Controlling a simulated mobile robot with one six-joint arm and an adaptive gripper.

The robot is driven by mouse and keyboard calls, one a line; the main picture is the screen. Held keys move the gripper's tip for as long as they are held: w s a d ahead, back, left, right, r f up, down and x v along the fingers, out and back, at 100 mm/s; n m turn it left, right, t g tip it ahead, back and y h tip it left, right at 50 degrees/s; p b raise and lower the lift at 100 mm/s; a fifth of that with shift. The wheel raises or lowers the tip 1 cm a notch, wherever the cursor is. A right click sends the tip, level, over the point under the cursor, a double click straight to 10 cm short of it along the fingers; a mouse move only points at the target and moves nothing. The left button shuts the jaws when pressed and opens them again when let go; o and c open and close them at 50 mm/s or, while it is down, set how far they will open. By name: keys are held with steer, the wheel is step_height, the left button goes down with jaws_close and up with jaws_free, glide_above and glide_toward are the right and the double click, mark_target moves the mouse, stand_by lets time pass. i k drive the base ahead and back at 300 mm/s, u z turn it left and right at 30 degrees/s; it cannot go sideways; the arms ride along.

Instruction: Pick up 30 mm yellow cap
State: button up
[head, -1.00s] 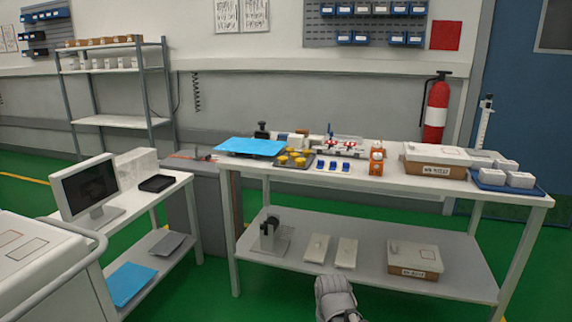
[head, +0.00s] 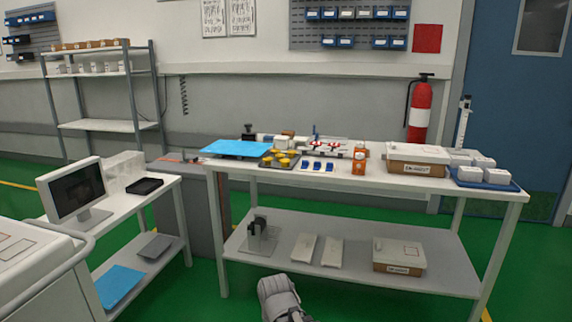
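Several small yellow caps (head: 283,158) sit together in a dark tray (head: 266,163) on the upper top of the white workbench (head: 400,183). The tray is left of the middle of the bench, beside a light-blue sheet. At this distance I cannot tell which cap is 30 mm. Part of my arm shows at the bottom centre, in front of the bench and below its top. The fingertips of my gripper do not show.
A light-blue sheet (head: 237,148), small blue pieces (head: 317,166), an orange item (head: 359,158), a box (head: 416,162) and a blue tray with white boxes (head: 484,178) crowd the benchtop. A monitor table (head: 162,187) stands left. Green floor (head: 200,285) lies between.

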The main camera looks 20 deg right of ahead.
mark_target(285, 163)
steer(key=u, duration=0.1)
steer(key=i, duration=1)
steer(key=z, duration=0.1)
